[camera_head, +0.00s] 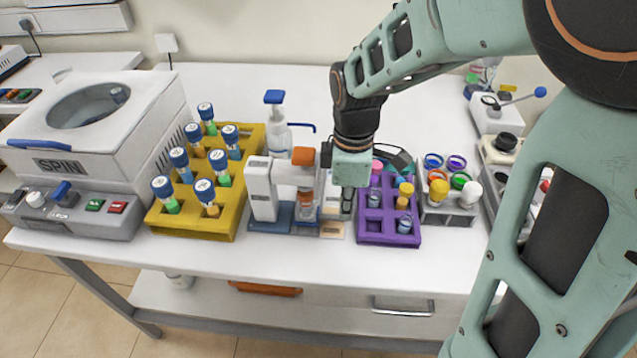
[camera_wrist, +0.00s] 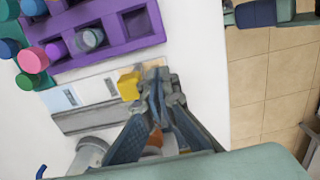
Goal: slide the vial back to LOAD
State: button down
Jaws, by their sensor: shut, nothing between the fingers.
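The tester (camera_head: 263,188) is a white column with an arm over a blue base (camera_head: 272,222). A vial with an orange cap (camera_head: 306,183) stands under the arm. In the wrist view a grey slide rail (camera_wrist: 85,119) runs beside a pale plate with light blue label patches (camera_wrist: 60,98). A yellow block (camera_wrist: 129,85) sits at the rail's end. My gripper (camera_wrist: 160,88) is shut and empty, its tips close beside the yellow block; I cannot tell whether they touch. In the head view my gripper (camera_head: 347,208) is low, right of the vial. An orange part (camera_wrist: 154,138) shows partly behind the fingers.
A purple rack (camera_head: 375,232) with vials stands close to the right of my gripper. A yellow rack (camera_head: 190,219) of blue-capped tubes and a SPIN centrifuge (camera_head: 105,135) are left. A pump bottle (camera_head: 276,135) stands behind the tester. The table's front edge is near.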

dwell(0.3)
jog(key=w+p, duration=0.1)
jog(key=w, duration=0.6)
jog(key=shift+d+p, duration=0.15)
jog(key=shift+p, duration=0.2)
dwell(0.6)
jog(key=shift+w, duration=0.15)
jog(key=shift+w+p, duration=0.35)
jog(key=shift+w, duration=0.65)
jog(key=shift+s, duration=0.4)
notch_tip(320, 180, up, 8)
jog(key=p, duration=0.6)
jog(key=shift+f, duration=0.25)
